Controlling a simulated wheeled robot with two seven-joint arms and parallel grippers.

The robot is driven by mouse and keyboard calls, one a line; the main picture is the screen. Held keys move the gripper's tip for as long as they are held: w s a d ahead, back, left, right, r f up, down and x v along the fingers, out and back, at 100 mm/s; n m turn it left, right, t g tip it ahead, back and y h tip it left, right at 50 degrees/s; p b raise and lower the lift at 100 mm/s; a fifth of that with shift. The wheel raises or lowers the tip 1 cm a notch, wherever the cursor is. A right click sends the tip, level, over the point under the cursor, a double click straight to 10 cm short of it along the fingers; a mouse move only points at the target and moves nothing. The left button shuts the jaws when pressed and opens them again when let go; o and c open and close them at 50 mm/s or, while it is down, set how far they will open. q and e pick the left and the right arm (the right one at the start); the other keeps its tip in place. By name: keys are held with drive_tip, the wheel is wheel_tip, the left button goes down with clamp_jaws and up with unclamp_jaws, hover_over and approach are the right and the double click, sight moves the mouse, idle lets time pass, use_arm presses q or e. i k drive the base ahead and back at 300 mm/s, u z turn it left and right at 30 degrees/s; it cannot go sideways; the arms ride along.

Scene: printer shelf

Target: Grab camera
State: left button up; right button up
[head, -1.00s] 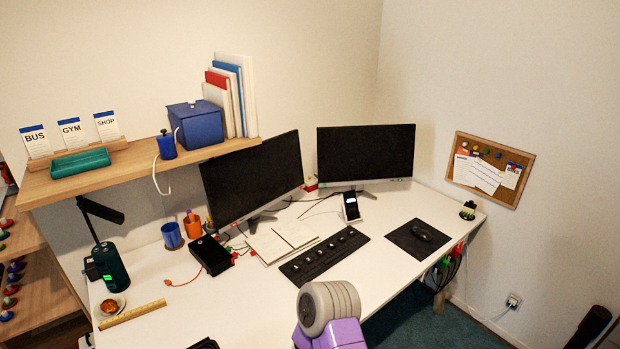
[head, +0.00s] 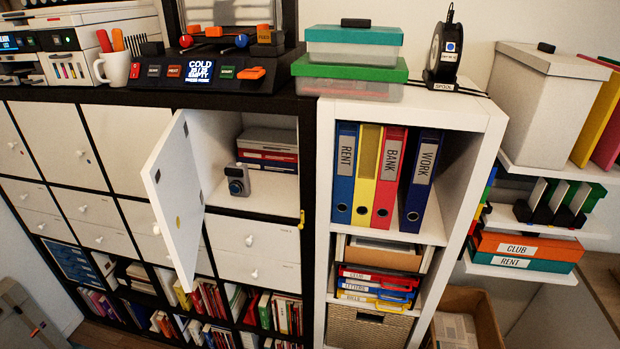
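The camera (head: 237,180) is small, grey and dark with a round blue-tinted lens. It stands upright on the floor of an open cubby in the dark shelf unit, at the left front of the compartment in the head view. The cubby's white door (head: 174,200) is swung open to the left of it. A stack of red, white and dark boxes or books (head: 268,150) lies behind and to the right of the camera. Neither of my grippers shows in this view.
A white shelf (head: 440,150) with labelled binders (head: 385,178) adjoins on the right. A mug (head: 115,68), a control panel (head: 210,72) and storage boxes (head: 350,75) stand on top. A cardboard box (head: 462,312) sits at the lower right. Drawers lie below the cubby.

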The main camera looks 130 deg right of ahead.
sight(238, 176)
drive_tip(key=z, duration=1.7)
drive_tip(key=i, duration=1.3)
drive_tip(key=z, duration=3)
drive_tip(key=i, duration=0.1)
drive_tip(key=z, duration=0.2)
